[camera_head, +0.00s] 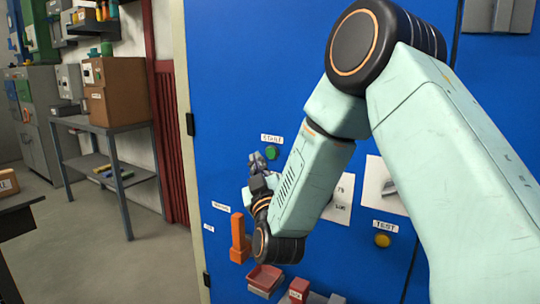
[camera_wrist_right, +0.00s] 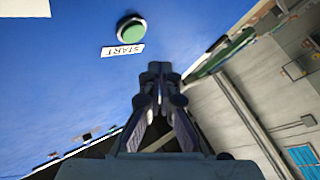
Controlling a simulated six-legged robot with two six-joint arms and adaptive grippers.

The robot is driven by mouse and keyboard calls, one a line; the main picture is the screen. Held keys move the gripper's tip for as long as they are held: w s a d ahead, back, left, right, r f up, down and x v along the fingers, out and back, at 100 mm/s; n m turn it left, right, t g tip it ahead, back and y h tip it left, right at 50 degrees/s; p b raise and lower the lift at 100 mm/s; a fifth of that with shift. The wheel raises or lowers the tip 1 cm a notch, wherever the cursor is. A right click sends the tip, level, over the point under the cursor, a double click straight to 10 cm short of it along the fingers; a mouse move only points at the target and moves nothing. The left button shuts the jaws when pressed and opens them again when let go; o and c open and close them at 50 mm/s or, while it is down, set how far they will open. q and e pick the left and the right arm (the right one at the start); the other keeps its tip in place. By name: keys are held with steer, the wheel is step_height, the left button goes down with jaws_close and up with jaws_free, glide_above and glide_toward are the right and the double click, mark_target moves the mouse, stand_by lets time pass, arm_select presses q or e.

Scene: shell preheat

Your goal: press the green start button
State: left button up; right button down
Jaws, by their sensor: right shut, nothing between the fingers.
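The green start button (camera_head: 271,152) sits on the blue panel (camera_head: 225,90), under a small white label. In the right wrist view the green button (camera_wrist_right: 131,30) is near the top, beside a label reading START (camera_wrist_right: 122,50). My right gripper (camera_head: 257,158) is shut and empty, close to the left of the button in the head view. In the right wrist view its closed fingertips (camera_wrist_right: 160,68) point toward the panel, below and right of the button. They look apart from the button; the exact gap to the panel cannot be told. My left gripper is not in view.
An orange handle (camera_head: 238,240) stands out from the panel at lower left, near my right arm. A yellow button (camera_head: 382,240) under a TEST label is at right. A metal table (camera_head: 105,128) with boxes stands left; the floor between is clear.

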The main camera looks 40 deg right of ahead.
steer(key=shift+s+a, duration=0.25)
steer(key=shift+a, duration=0.25)
steer(key=shift+s+a, duration=0.2)
steer(key=shift+a, duration=0.3)
steer(key=s+a+f+m+g+y, duration=0.1)
steer(key=s+a+f+g+y, duration=0.15)
steer(key=f, duration=0.65)
steer(key=s+a+f+g+y, duration=0.2)
steer(key=s+a+f+g, duration=0.15)
steer(key=f, duration=0.55)
steer(key=s+a+f+m+g+y, duration=0.1)
steer(key=s+a+f+g+y, duration=0.15)
steer(key=f, duration=0.55)
steer(key=s+a+f+g+y, duration=0.1)
steer(key=s+f+g, duration=0.4)
steer(key=s, duration=1)
steer(key=s+a+f+g, duration=0.2)
steer(key=s+f+g, duration=0.4)
steer(key=s+f, duration=0.6)
steer(key=s, duration=0.3)
steer(key=shift+s+f+n+y, duration=0.2)
steer(key=shift+f+n+y, duration=0.1)
steer(key=shift+n+y, duration=0.1)
